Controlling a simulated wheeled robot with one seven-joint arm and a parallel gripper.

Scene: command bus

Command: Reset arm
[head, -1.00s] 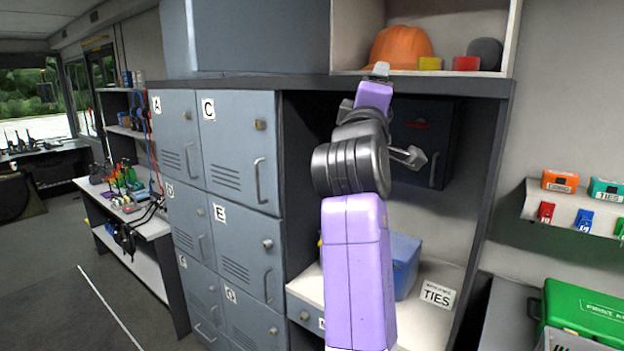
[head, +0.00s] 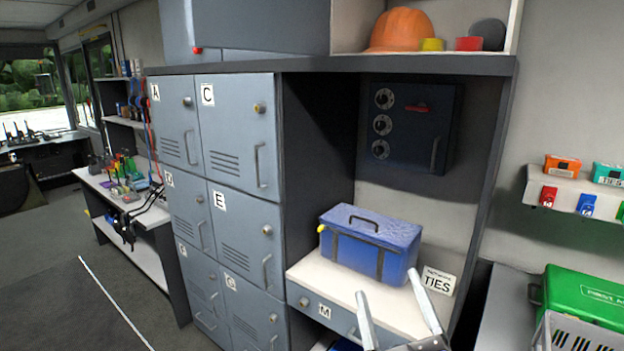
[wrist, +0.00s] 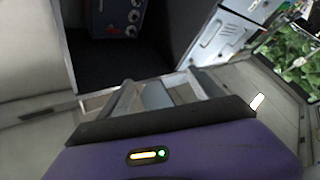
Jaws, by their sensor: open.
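My gripper (head: 387,283) shows at the bottom of the head view, with two pale metal fingers spread apart and nothing between them. The fingers appear in front of the white shelf (head: 335,282) and below the blue box; whether they touch the shelf cannot be told. In the wrist view, the spread fingers of my gripper (wrist: 158,90) show beyond its purple housing. Most of my arm is out of the head view.
A blue lidded box (head: 365,247) stands on the shelf beside a TIES sign (head: 437,281). A dark wall box with dials (head: 415,127) hangs behind. Lettered grey lockers (head: 240,140) stand left. A green first-aid case (head: 585,295) is right. Floor at left is clear.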

